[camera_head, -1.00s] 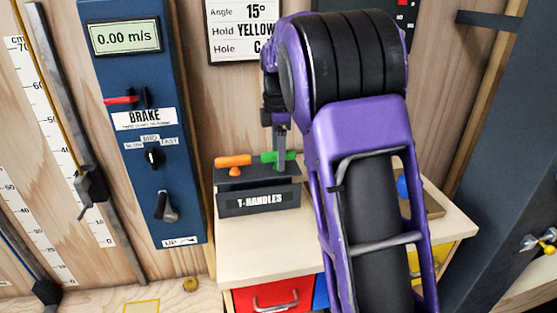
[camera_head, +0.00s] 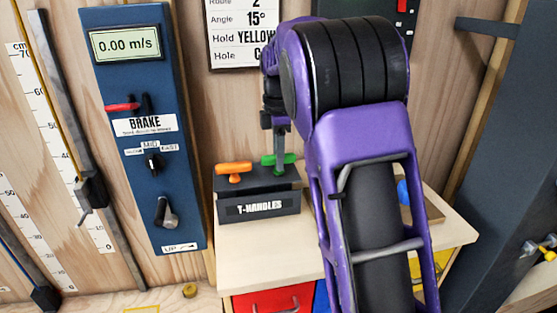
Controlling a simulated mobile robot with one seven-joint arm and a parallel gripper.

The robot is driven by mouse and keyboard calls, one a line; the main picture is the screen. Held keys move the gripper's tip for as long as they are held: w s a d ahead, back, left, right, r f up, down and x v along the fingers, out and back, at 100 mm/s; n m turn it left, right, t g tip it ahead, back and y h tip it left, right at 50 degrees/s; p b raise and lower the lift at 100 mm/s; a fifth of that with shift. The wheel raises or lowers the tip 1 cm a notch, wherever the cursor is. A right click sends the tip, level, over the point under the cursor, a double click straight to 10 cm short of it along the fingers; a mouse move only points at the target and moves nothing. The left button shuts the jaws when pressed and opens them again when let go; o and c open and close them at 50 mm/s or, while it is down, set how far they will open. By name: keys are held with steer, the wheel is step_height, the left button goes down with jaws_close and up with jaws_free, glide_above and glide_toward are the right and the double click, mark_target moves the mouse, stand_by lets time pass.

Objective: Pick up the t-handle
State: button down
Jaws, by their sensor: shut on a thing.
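The T-handle box (camera_head: 228,210) is dark grey, labelled "T-HANDLES", and stands on the pale cabinet top. An orange T-handle (camera_head: 233,168) stands upright in its left part. A green T-handle (camera_head: 268,160) is to its right, at the box's right side. My gripper (camera_head: 281,154) points down from above and is shut on the green T-handle's crossbar. The green crossbar sits slightly higher than the orange one. Whether its shaft is still in the box is hard to tell.
The blue brake panel (camera_head: 140,210) stands left of the box. My purple arm hides much of the cabinet top (camera_head: 280,265). A blue round thing (camera_head: 403,191) shows partly behind the arm at right. A sign (camera_head: 240,45) hangs on the wall behind.

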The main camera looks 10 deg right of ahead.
step_height(320, 180, up, 17)
steer(key=p, duration=0.4)
steer(key=shift+p, duration=0.3)
steer(key=c, duration=1.2)
jaws_free()
steer(key=shift+c, duration=0.2)
jaws_close()
steer(key=shift+f, duration=0.1)
